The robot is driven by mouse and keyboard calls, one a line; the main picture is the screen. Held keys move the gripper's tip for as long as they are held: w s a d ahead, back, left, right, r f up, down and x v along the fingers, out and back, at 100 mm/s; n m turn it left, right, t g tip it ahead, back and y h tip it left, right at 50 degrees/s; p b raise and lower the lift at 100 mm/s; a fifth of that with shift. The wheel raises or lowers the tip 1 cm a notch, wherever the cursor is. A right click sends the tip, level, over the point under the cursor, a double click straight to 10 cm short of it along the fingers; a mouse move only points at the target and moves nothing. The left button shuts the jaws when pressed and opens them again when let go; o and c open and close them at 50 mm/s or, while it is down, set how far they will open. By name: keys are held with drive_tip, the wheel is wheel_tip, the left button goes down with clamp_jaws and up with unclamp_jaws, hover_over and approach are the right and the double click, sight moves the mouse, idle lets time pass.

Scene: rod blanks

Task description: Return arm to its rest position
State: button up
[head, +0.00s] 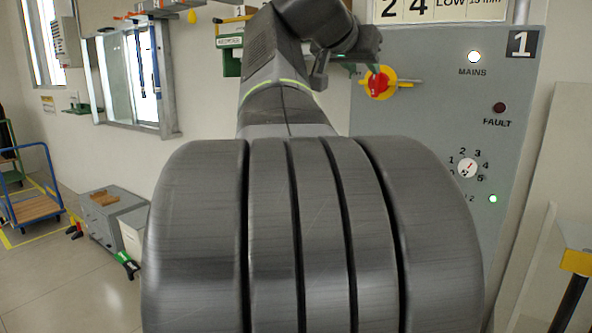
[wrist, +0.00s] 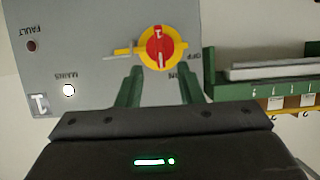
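My arm rises through the middle of the head view, and its dark wrist is at the top, in front of the wall and beside the grey control panel (head: 440,110). My gripper (wrist: 161,78) shows in the wrist view with two green fingers apart and nothing between them. The red rotary switch on its yellow plate (head: 379,83) is on the panel, right of the wrist in the head view. In the wrist view the switch (wrist: 161,47) appears just beyond the fingertips. Whether a fingertip touches it I cannot tell. The fingers are mostly hidden in the head view.
The panel has a lit white MAINS lamp (head: 474,56), a dark FAULT lamp (head: 498,107) and a numbered dial (head: 467,168). A green shelf (wrist: 250,91) is beside the panel. Grey boxes (head: 112,212) and a blue trolley (head: 30,195) stand left. Floor there is partly clear.

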sight(373, 80)
drive_tip(key=x, duration=0.7)
drive_tip(key=shift+w+d+f, duration=0.1)
drive_tip(key=shift+w+d, duration=0.1)
drive_tip(key=shift+w, duration=0.1)
drive_tip(key=v, duration=1.4)
drive_tip(key=x, duration=1.4)
drive_tip(key=shift+w+d+f, duration=0.1)
drive_tip(key=shift+n+p, duration=0.5)
drive_tip(key=shift+p, duration=0.05)
drive_tip(key=shift+a+r+n+g+h+p, duration=0.2)
drive_tip(key=shift+a+n+g+h+p, duration=0.15)
drive_tip(key=shift+n+h, duration=0.4)
drive_tip(key=n+g+h+p, duration=0.1)
drive_tip(key=n+h, duration=0.1)
drive_tip(key=n, duration=0.1)
drive_tip(key=shift+f, duration=0.2)
